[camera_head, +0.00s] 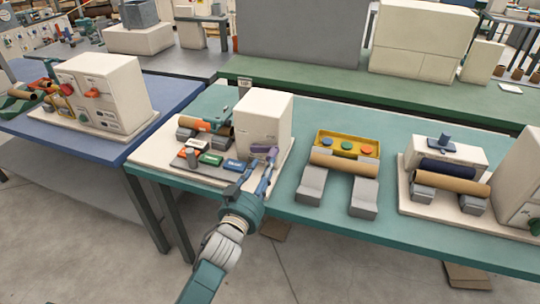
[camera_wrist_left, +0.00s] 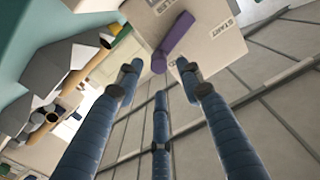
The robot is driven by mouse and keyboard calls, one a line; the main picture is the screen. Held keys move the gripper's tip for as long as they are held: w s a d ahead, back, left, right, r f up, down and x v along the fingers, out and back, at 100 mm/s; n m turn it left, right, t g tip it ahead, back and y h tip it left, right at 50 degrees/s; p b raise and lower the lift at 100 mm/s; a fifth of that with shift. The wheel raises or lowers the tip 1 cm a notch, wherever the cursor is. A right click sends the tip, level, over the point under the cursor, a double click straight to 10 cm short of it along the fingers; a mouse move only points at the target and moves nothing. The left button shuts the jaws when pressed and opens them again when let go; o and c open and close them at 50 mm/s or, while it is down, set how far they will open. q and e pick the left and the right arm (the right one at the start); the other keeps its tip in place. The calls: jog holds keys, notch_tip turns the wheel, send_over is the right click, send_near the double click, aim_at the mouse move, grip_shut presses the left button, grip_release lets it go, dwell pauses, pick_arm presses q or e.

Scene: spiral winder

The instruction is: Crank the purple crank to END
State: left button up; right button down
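The purple crank (camera_head: 261,149) is on the side of a white box-shaped machine (camera_head: 265,115) on the green table. In the left wrist view the crank (camera_wrist_left: 174,41) is a purple bar lying slantwise on a pale panel (camera_wrist_left: 222,50). The word START (camera_wrist_left: 217,32) is printed beside the bar; END is not legible. My left gripper (camera_head: 257,172) is in front of the crank. In the left wrist view its blue fingers (camera_wrist_left: 158,76) are spread and empty, with the crank's lower end just beyond the gap. Contact cannot be told. My right gripper is not in view.
Small coloured blocks (camera_head: 210,159) and a winder with rolls (camera_head: 207,130) stand left of the machine. A yellow tray (camera_head: 347,142) and a brown roll (camera_head: 343,162) on grey supports are to its right. Another machine (camera_head: 445,152) stands farther right.

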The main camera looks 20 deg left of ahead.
pick_arm(q)
jog(key=w, duration=0.6)
jog(key=shift+w+d+f, duration=0.1)
jog(key=shift+d, duration=0.05)
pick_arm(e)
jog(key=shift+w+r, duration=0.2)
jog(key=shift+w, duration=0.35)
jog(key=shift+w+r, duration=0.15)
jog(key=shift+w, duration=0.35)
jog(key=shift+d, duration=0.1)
pick_arm(q)
jog(key=shift+c, duration=0.6)
grip_shut()
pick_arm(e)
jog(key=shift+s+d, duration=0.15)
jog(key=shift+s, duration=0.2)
